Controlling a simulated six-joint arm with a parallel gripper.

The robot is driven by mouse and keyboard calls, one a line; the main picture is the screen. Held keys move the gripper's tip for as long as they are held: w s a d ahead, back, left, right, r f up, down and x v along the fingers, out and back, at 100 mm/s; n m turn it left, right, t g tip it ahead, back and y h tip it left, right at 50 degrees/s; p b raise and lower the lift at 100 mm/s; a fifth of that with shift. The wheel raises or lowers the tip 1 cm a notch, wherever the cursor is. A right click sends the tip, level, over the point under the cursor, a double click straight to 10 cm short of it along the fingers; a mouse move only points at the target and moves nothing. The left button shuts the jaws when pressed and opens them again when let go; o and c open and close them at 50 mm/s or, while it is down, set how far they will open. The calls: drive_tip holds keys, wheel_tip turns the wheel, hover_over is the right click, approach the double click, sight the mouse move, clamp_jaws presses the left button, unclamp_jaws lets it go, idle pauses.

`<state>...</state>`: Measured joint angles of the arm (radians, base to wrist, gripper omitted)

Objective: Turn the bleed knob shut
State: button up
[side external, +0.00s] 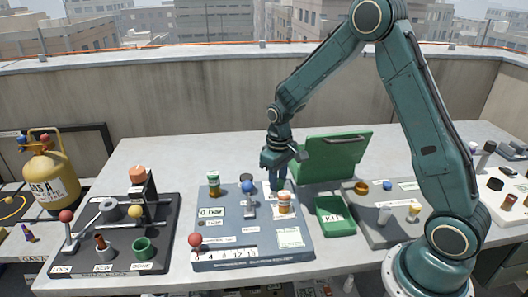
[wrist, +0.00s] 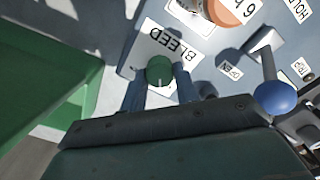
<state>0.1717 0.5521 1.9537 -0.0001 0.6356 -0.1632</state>
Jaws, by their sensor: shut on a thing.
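The bleed knob (wrist: 160,69) is a small round green knob with a pale line on its rim. It stands on a white plate lettered BLEED (wrist: 165,44) in the wrist view. My gripper (wrist: 160,80) has one finger on each side of the knob and is shut on it. In the side external view my gripper (side external: 277,184) reaches down at the back right of the blue-grey panel (side external: 225,262), and the knob is hidden there behind the fingers.
A blue ball lever (wrist: 275,98) stands close to my gripper. An orange-topped part (side external: 284,198) is just in front of it. A green KIT box (side external: 334,230) with raised lid (side external: 335,155) is to the right. A red ball lever (side external: 195,240) is at the panel's front left.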

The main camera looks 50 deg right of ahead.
drive_tip(key=shift+n, duration=1.1)
drive_tip(key=o, duration=1)
drive_tip(key=shift+r, duration=0.15)
drive_tip(key=shift+r, duration=6.75)
drive_tip(key=shift+s+r, duration=0.1)
